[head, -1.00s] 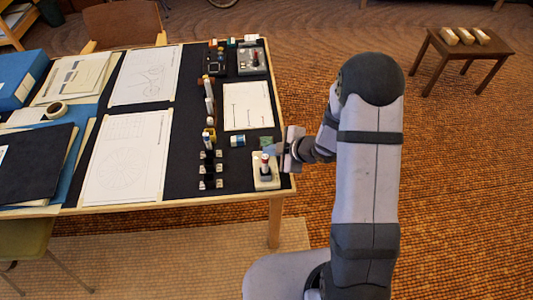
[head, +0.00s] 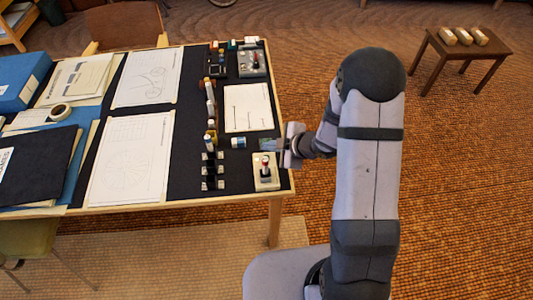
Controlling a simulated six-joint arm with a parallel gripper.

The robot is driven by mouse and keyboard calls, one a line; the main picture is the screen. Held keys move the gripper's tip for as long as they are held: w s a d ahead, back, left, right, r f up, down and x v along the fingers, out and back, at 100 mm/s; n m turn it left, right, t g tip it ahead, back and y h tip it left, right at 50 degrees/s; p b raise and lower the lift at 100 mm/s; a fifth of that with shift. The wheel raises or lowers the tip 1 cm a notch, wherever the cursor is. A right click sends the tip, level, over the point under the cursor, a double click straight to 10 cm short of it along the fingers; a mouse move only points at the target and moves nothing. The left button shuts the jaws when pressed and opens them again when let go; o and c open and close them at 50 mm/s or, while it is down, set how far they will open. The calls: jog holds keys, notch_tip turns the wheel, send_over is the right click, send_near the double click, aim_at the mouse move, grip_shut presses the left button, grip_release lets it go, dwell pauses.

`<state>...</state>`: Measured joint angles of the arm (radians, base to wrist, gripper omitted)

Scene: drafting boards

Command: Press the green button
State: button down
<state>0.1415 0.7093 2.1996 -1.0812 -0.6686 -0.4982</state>
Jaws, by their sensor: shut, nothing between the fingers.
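My gripper (head: 271,147) is at the right edge of the drafting table, shut and empty, with its fingers pointing left. It is above or just beyond a pale control box (head: 266,181) with a red-tipped lever. A small green patch (head: 265,141) shows by the fingertips, partly covered by them. I cannot tell whether it is the green button, or whether the fingers touch it.
A white-and-blue cylinder (head: 238,142) lies just left of my gripper. A row of small items (head: 210,110) runs along the dark mat. A drawing sheet (head: 248,107) lies beyond the gripper. A stool (head: 467,55) stands far right on open floor.

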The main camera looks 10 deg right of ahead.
notch_tip(320, 180, up, 2)
jog(key=shift+r+p, duration=0.25)
jog(key=shift+p, duration=0.6)
